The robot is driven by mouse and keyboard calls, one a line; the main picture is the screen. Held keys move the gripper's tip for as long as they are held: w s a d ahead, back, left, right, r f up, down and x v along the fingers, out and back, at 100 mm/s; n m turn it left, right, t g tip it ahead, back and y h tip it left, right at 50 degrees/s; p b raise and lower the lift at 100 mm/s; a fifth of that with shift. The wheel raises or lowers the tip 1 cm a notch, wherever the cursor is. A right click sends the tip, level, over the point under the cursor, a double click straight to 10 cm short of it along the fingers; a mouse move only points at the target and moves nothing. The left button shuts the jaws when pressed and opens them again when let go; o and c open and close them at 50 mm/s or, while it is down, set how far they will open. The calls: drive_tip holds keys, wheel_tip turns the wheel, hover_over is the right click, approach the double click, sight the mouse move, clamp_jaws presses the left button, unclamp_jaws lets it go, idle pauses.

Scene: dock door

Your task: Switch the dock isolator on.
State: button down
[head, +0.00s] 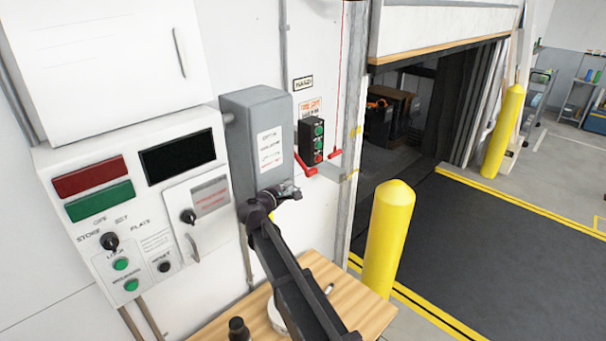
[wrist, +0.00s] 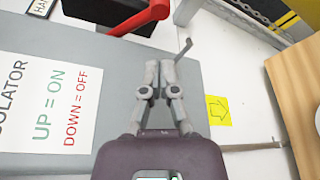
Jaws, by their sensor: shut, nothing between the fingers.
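The dock isolator is a grey box (head: 252,110) on the wall, with a white label on its front. In the wrist view, the grey box (wrist: 140,62) fills the left side, and its label (wrist: 45,105) reads UP = ON, DOWN = OFF. A red handle (head: 305,168) sticks out at the box's right side; it also shows at the top of the wrist view (wrist: 143,17). Whether it stands up or down I cannot tell for sure. My gripper (head: 296,192) is shut and empty by the box's lower right edge. In the wrist view, its fingertips (wrist: 166,68) are apart from the handle.
A push-button station (head: 312,142) hangs right of the box. A control panel (head: 140,205) stands left. A wooden table (head: 350,290) lies below my arm, with a dark bottle (head: 238,328) on it. A yellow bollard (head: 389,235) stands right. A yellow arrow tag (wrist: 218,110) shows near the fingers.

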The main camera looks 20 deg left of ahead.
drive_tip(key=shift+w, duration=0.1)
drive_tip(key=w+d+f+b, duration=0.1)
drive_tip(key=w, duration=0.8)
drive_tip(key=shift+w+f, duration=0.25)
drive_tip(key=shift+w, duration=0.1)
idle(0.3)
drive_tip(key=shift+s+d+r+p, duration=0.25)
drive_tip(key=shift+d+r+p, duration=0.4)
drive_tip(key=shift+r+p, duration=0.25)
wheel_tip(320, 180, up, 10)
drive_tip(key=p, duration=0.9)
hover_over(306, 172)
drive_tip(key=d, duration=0.2)
drive_tip(key=shift+s+f, duration=0.2)
drive_tip(key=shift+s, duration=0.25)
